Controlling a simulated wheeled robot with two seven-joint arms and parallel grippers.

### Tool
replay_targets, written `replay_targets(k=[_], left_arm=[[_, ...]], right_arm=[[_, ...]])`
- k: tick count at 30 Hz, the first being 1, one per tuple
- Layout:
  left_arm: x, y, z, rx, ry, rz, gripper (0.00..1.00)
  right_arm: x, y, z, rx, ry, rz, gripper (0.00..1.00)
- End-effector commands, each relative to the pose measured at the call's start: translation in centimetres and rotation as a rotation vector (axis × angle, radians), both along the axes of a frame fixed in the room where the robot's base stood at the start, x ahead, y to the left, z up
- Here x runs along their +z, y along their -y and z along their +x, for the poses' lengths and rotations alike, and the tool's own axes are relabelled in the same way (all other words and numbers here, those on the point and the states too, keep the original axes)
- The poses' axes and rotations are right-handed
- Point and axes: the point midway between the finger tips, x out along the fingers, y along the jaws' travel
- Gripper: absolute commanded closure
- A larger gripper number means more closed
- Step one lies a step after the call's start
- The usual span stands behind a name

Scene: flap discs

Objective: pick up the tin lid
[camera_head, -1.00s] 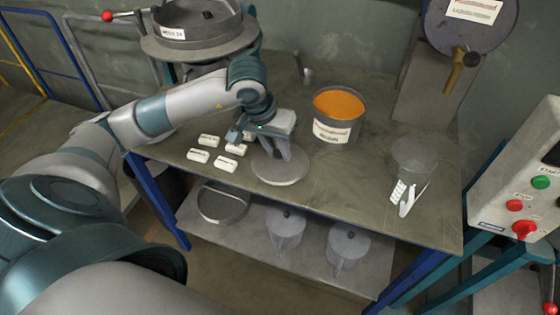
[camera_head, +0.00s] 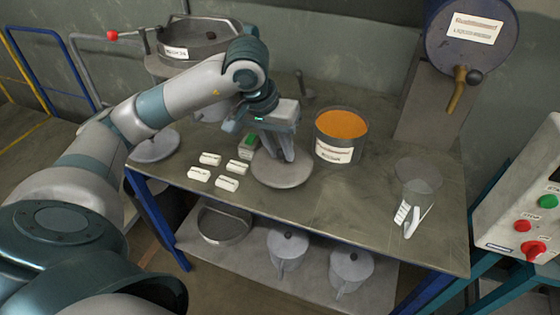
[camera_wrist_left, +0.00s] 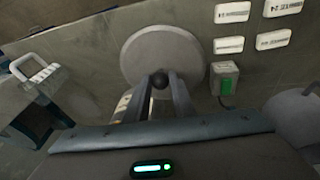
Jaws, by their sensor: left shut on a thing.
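The tin lid is a flat grey disc (camera_head: 283,174) with a dark round knob, over the middle of the table. It also shows in the wrist view (camera_wrist_left: 140,50), with its knob (camera_wrist_left: 160,78) between the fingers. My left gripper (camera_head: 282,152) points down and is shut on the knob. The wrist view shows both fingers (camera_wrist_left: 160,88) on either side of it. The lid looks level and seems slightly above the tabletop, but the gap is hard to judge. My right gripper is not in view.
An open tin of orange contents (camera_head: 342,136) stands close right of the lid. Several white labelled blocks (camera_head: 228,183) and a green-topped block (camera_head: 249,145) lie to its left. The front-centre tabletop is clear.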

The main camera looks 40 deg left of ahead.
Motion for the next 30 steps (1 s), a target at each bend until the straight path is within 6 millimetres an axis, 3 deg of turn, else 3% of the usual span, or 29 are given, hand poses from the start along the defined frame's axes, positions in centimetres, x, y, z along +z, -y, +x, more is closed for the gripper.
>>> replay_targets(k=[10, 30], left_arm=[[3.0, 0.0, 0.0, 0.0, 0.001, -0.001, 1.0], [3.0, 0.6, 0.1, -0.01, 0.0, -0.002, 1.0]], right_arm=[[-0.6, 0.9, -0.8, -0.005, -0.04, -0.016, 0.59], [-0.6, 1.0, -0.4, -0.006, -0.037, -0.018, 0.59]])
